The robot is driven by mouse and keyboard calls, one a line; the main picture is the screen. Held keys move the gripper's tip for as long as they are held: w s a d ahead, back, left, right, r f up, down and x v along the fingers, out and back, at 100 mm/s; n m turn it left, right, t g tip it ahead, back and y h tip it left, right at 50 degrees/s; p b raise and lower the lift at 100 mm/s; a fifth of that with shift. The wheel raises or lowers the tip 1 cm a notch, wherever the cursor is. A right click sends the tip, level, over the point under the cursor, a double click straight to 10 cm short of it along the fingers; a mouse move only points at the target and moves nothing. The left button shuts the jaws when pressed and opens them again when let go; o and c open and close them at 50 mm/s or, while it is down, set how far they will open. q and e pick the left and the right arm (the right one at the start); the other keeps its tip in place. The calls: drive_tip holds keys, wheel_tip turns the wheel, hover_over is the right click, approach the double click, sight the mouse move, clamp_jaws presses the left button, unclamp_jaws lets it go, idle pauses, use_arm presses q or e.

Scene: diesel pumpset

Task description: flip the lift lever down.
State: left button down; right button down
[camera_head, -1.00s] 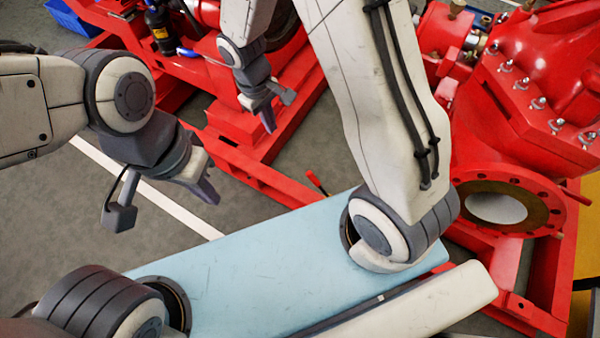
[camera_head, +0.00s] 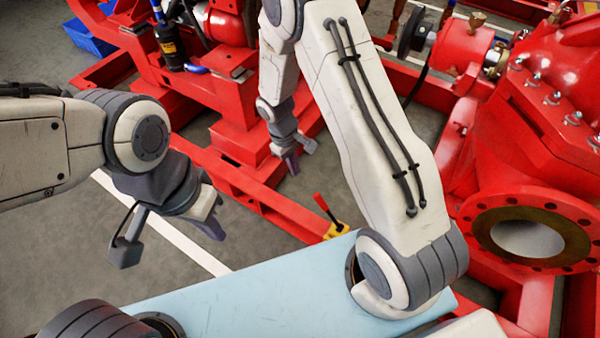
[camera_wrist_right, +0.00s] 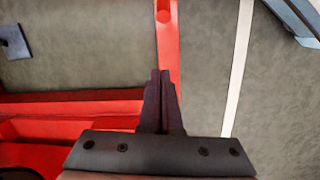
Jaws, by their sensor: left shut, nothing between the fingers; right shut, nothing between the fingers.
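A short red lever (camera_head: 322,206) with a yellow base (camera_head: 336,230) stands behind the far edge of my pale blue base top; I take it for the lift lever, but cannot be sure. It leans up to the left. My right gripper (camera_head: 290,165) is shut and empty, pointing down beyond the lever and above the red frame, apart from the lever. In the right wrist view its shut fingers (camera_wrist_right: 160,80) overlap a red bar. My left gripper (camera_head: 213,228) is shut and empty over the grey floor, left of the lever. I cannot make out the lever in the wrist view.
A red frame rail (camera_head: 255,195) runs diagonally towards the lever. A large red pump casing with a round flange (camera_head: 530,235) stands at the right. A dark bottle (camera_head: 170,45) and a blue bin (camera_head: 88,38) are at the back left. Grey floor is free at left.

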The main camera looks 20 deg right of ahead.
drive_tip(key=s+d+f+b, duration=0.2)
drive_tip(key=s+f+b, duration=0.2)
drive_tip(key=f+b, duration=0.1)
drive_tip(key=shift+d+f, duration=0.35)
drive_tip(key=shift+f, duration=0.25)
drive_tip(key=shift+d, duration=0.1)
